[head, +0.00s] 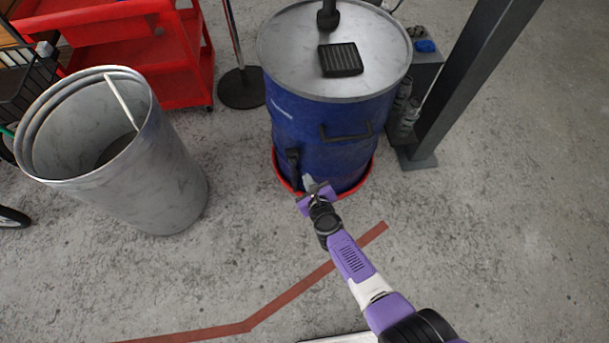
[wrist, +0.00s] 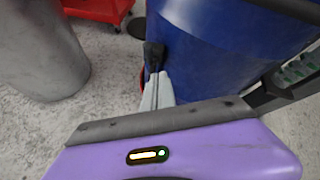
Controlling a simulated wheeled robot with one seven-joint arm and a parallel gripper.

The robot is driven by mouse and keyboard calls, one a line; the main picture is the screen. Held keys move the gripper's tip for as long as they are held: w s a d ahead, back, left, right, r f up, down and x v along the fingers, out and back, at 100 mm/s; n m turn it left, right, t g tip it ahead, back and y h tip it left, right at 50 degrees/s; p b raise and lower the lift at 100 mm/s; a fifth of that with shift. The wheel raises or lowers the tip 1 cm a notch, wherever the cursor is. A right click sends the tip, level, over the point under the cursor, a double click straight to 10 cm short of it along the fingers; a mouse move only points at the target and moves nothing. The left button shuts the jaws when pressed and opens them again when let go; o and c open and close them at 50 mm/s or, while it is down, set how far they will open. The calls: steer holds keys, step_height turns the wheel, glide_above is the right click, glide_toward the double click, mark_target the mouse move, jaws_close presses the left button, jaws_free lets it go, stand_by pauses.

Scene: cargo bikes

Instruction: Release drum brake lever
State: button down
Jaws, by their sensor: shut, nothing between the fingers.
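A blue drum (head: 315,140) with a grey metal lid stands on the floor in a red tray (head: 363,184). A small black lever (head: 293,160) sits low on the drum's front left side; it also shows in the wrist view (wrist: 153,54). My gripper (head: 310,180) is shut and empty, just below and right of the lever in the head view. In the wrist view its light grey fingertips (wrist: 157,90) are together, right below the lever. Whether they touch it I cannot tell. A black handle (head: 347,134) is higher on the drum.
A grey metal bin (head: 165,175) stands to the left. A red cart (head: 130,45) is behind it. A dark post (head: 465,85) rises to the right of the drum. A black square pad (head: 340,60) lies on the lid.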

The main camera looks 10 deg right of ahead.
steer(key=s+r+p, duration=0.4)
steer(key=r+p, duration=0.2)
steer(key=shift+s+d, duration=0.15)
steer(key=shift+d, duration=0.2)
stand_by(0.5)
step_height(320, 180, up, 7)
steer(key=w+n+t, duration=0.2)
steer(key=n, duration=0.5)
steer(key=s+d+r+n+t, duration=0.1)
steer(key=s+d+r+n, duration=0.1)
steer(key=s+r+n, duration=0.4)
steer(key=s+d+r+n, duration=0.3)
steer(key=s+r+n, duration=0.2)
steer(key=s, duration=0.5)
steer(key=s+d+r+n+h+b, duration=0.1)
steer(key=s+d+r+n, duration=0.2)
steer(key=s+r+n, duration=0.3)
steer(key=s+d+r+n, duration=0.4)
steer(key=s+r+n, duration=0.2)
steer(key=s+r, duration=0.6)
steer(key=shift+s+b, duration=0.4)
steer(key=shift+s, duration=1.45)
steer(key=shift+f, duration=0.1)
